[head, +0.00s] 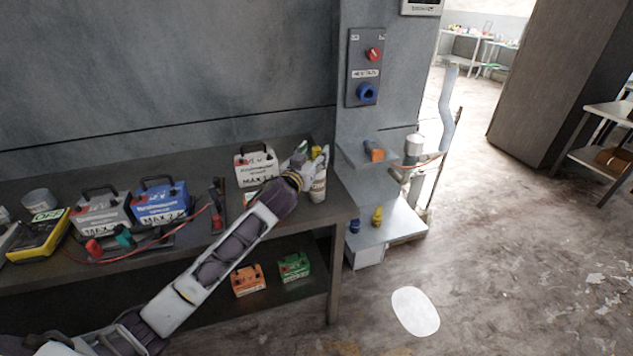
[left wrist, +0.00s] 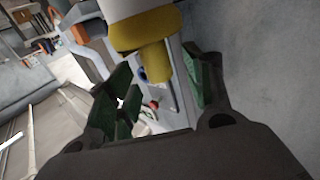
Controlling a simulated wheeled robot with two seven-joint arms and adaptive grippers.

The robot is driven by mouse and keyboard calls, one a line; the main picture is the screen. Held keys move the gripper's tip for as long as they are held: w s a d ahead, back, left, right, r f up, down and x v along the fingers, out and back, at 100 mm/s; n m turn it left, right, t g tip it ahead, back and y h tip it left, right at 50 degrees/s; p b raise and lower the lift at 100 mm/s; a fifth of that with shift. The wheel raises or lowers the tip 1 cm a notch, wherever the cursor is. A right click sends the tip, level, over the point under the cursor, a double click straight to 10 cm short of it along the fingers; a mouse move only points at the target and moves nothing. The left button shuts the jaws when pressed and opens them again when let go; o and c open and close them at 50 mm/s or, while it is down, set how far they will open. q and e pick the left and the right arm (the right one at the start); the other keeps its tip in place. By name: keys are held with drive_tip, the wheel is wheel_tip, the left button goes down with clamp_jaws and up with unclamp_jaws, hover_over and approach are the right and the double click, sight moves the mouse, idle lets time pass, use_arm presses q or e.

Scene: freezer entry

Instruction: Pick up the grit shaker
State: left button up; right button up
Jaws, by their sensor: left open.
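The grit shaker (head: 319,186) appears as a white bottle with a yellow top, standing upright at the right end of the dark workbench (head: 336,196). My left gripper (head: 310,157) is at the shaker's upper part and covers some of it. In the left wrist view the shaker's yellow cap (left wrist: 142,38) and a bit of its white body show at the top, in line with the gap between the fingers. There my left gripper (left wrist: 160,90) is open, with green-padded fingers apart and nothing held. Whether a finger touches the shaker cannot be told. My right gripper is out of view.
A white battery box (head: 255,170) stands on the bench left of my gripper. A blue battery box (head: 161,203), a grey one and a yellow meter (head: 38,236) stand farther left. Metal shelves (head: 385,222) with small items adjoin the bench's right end. Open floor lies at the right.

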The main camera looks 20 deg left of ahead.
use_arm(q)
drive_tip(key=shift+w+d, duration=0.15)
drive_tip(key=shift+w, duration=1.1)
clamp_jaws()
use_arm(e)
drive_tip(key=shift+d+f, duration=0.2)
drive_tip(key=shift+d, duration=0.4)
use_arm(q)
drive_tip(key=shift+r, duration=0.15)
